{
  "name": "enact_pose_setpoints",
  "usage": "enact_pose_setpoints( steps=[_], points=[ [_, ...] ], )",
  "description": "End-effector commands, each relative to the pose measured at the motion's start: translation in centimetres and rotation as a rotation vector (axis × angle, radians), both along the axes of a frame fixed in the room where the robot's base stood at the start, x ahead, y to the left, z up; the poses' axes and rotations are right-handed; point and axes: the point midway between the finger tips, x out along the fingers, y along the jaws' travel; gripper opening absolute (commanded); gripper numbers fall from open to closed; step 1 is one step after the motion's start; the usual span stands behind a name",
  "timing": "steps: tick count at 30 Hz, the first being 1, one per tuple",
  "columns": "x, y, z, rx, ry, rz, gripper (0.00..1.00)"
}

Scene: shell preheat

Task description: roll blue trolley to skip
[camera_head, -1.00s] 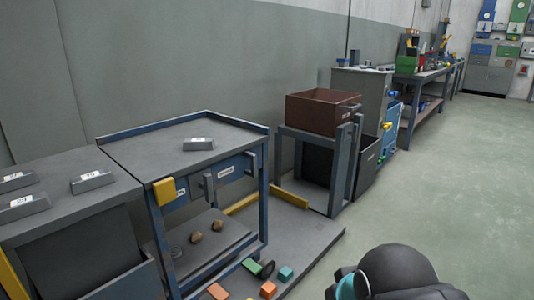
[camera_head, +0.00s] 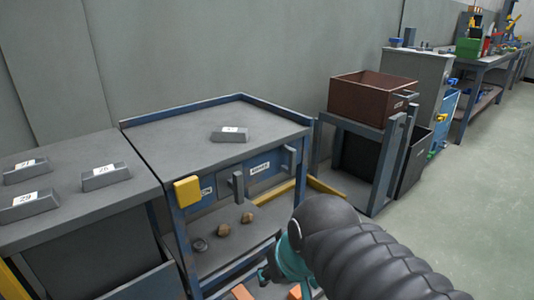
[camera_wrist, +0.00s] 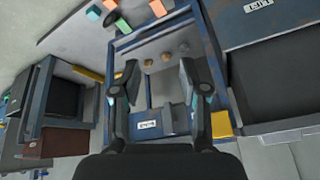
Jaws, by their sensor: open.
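A blue-framed trolley (camera_head: 156,122) with a grey top stands against the wall in the head view. It has labelled drawer fronts, upright grey handles and a yellow corner block (camera_head: 188,191). The trolley's blue drawer front (camera_wrist: 180,120) also shows in the wrist view. My gripper (camera_wrist: 160,76) is open and empty, its fingers spread in front of the trolley's drawers and handles; I cannot tell whether they touch. In the head view my arm hides the trolley's lower right. A dark open-topped bin (camera_head: 413,163), possibly the skip, stands on the floor at right.
A brown box (camera_head: 368,98) sits on a blue-grey stand. A grey bench (camera_head: 95,212) with several labelled ingots adjoins the trolley at left. One ingot (camera_head: 230,134) lies on the trolley, and brown lumps (camera_head: 247,218) are on its lower shelf. Open floor (camera_head: 465,215) lies right.

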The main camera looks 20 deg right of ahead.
Motion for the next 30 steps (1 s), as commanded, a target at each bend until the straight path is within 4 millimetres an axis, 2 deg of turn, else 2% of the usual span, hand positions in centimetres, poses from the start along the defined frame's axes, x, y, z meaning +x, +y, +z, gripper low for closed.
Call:
enact_pose_setpoints(
  steps=[5, 8, 11, 14, 17, 20, 21, 24, 27, 30],
  points=[
    [2.4, 1.2, -1.7, 0.316, 0.150, -0.285, 0.44],
    [4.9, 1.8, -2.1, 0.559, 0.244, -0.491, 0.44],
    [8.0, 1.7, -1.9, 0.808, 0.323, -0.694, 0.44],
    [11.7, 0.3, -1.4, 1.067, 0.387, -0.890, 0.44],
    [15.5, -2.6, -0.7, 1.338, 0.432, -1.073, 0.44],
    [19.1, -7.1, 0.0, 1.619, 0.456, -1.233, 0.44],
    [20.3, -9.2, 0.2, 1.727, 0.458, -1.285, 0.44],
    [22.5, -14.6, 0.5, 1.979, 0.450, -1.385, 0.44],
    [23.5, -19.4, 0.7, 2.178, 0.428, -1.441, 0.44],
    [24.0, -22.6, 0.6, 2.312, 0.409, -1.468, 0.44]
  ],
)
